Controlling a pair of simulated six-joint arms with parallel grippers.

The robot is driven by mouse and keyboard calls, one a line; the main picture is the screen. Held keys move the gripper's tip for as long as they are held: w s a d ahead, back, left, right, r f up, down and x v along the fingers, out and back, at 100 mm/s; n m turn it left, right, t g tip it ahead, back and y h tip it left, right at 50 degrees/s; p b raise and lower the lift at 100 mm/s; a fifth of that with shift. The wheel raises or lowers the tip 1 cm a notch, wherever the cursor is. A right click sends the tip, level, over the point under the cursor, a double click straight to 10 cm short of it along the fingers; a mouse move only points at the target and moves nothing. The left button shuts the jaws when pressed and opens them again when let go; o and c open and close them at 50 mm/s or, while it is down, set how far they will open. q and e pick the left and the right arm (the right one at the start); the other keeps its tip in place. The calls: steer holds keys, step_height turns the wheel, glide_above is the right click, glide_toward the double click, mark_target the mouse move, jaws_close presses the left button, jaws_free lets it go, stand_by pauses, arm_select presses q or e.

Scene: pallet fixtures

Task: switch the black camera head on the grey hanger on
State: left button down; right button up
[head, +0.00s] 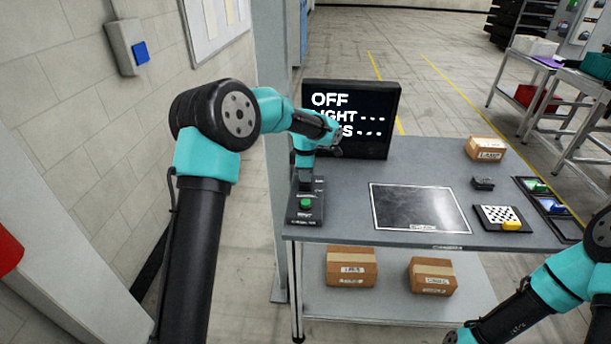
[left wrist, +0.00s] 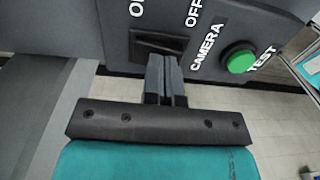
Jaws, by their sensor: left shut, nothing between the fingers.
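A dark control box (head: 305,208) with a green button stands at the table's left end. In the left wrist view its panel (left wrist: 100,35) reads ON, OFF, CAMERA and TEST. A dark switch (left wrist: 158,44) sits between ON and OFF, and the green button (left wrist: 239,58) is to its right. My left gripper (head: 306,184) is shut and empty. In the left wrist view its fingertips (left wrist: 166,60) are right at the switch; I cannot tell whether they touch it. A black monitor (head: 378,148) shows OFF. I cannot make out the camera head or grey hanger.
A dark framed plate (head: 418,208), a checkered board (head: 497,214), a small black object (head: 483,183) and a carton (head: 486,149) lie on the grey table (head: 435,160). Two cartons are on the lower shelf. A grey post stands left of the table.

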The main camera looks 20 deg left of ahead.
arm_select(q)
steer(key=shift+r, duration=0.1)
step_height(320, 180, up, 14)
steer(key=w, duration=0.2)
steer(key=shift+w+a+f, duration=0.25)
steer(key=shift+w+a, duration=0.05)
steer(key=shift+a, duration=0.05)
stand_by(0.3)
